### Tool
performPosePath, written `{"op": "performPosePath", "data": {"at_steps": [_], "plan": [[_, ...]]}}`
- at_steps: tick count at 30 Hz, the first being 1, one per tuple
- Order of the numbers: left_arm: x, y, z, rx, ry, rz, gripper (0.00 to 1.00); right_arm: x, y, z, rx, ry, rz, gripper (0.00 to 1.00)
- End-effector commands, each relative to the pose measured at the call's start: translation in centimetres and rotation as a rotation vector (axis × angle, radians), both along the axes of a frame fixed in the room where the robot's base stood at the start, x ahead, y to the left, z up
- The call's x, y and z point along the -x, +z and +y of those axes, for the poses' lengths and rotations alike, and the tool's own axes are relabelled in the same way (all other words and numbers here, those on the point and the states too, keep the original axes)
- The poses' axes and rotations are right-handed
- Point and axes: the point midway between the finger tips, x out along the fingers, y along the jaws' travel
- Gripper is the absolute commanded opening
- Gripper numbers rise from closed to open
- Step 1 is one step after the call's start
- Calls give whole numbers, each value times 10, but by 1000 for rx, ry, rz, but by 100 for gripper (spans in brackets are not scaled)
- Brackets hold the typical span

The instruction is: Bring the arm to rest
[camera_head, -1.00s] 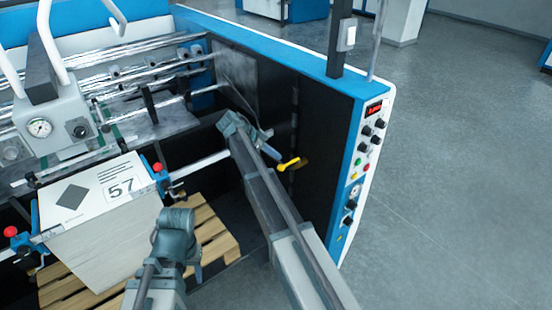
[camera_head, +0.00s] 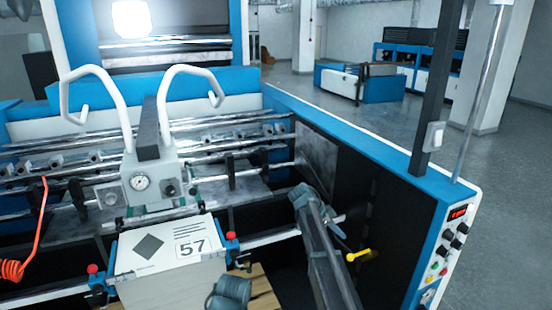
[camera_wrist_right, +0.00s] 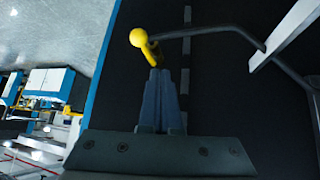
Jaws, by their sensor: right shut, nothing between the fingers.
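My right arm rises from the lower middle of the head view, and its gripper (camera_head: 338,218) is near the dark inner side of the machine's right wall. In the right wrist view the two blue-grey fingers (camera_wrist_right: 160,100) are together with nothing between them. A yellow-knobbed lever (camera_head: 358,255) on that dark wall is close by. In the right wrist view its yellow knob (camera_wrist_right: 140,38) appears just beyond the fingertips; I cannot tell whether they touch. A grey joint of mine shows at the bottom of the head view, but no left fingers do.
A paper stack marked 57 (camera_head: 165,247) stands left of my right arm, between red-knobbed guides, above a wooden pallet (camera_head: 262,292). A gauge box with white curved handles (camera_head: 150,185) stands behind it. The control panel (camera_head: 448,245) is at right, with open floor beyond.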

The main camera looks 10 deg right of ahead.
Motion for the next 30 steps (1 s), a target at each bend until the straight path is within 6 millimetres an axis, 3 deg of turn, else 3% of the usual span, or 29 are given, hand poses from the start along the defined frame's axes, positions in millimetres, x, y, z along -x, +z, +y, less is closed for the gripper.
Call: {"op": "performPosePath", "data": {"at_steps": [1,5,12,18,24,30], "plan": [[0,-17,0,0,-1,0,50,19,-21,16,-27,59,38,0],[0,-54,0,-1,-3,-1,50,73,-71,70,-129,307,193,0],[-1,-120,0,-1,-8,-2,50,190,-160,168,-321,903,490,0],[-1,-164,0,-2,-12,-2,50,281,-214,225,-426,1380,664,0],[-1,-185,0,-2,-16,-3,50,332,-238,253,-469,1674,744,0],[-1,-187,0,-2,-16,-3,50,341,-240,259,-477,1752,763,0]]}}
